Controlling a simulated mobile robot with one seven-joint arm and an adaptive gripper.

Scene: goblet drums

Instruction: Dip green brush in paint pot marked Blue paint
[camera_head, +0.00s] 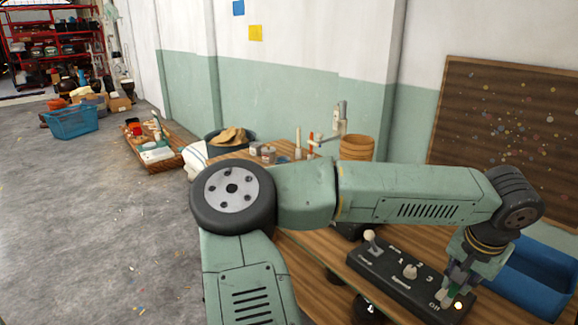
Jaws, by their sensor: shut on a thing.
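My gripper (451,290) is at the far right, pointing down at the right end of a black control panel (395,277). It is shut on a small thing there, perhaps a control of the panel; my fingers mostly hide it. Small pots, one of them grey (269,155), stand at the back of the wooden table, far left of my gripper. Their labels are too small to read, so I cannot tell which is Blue paint. Thin upright items (298,145) stand near them. I cannot make out a green brush.
The panel has a white-knobbed lever (370,238), another knob (410,270) and a glowing lamp (458,306). A blue bin (535,280) is right of my gripper. A wooden tub (357,147) stands at the table's back. My arm hides much of the table.

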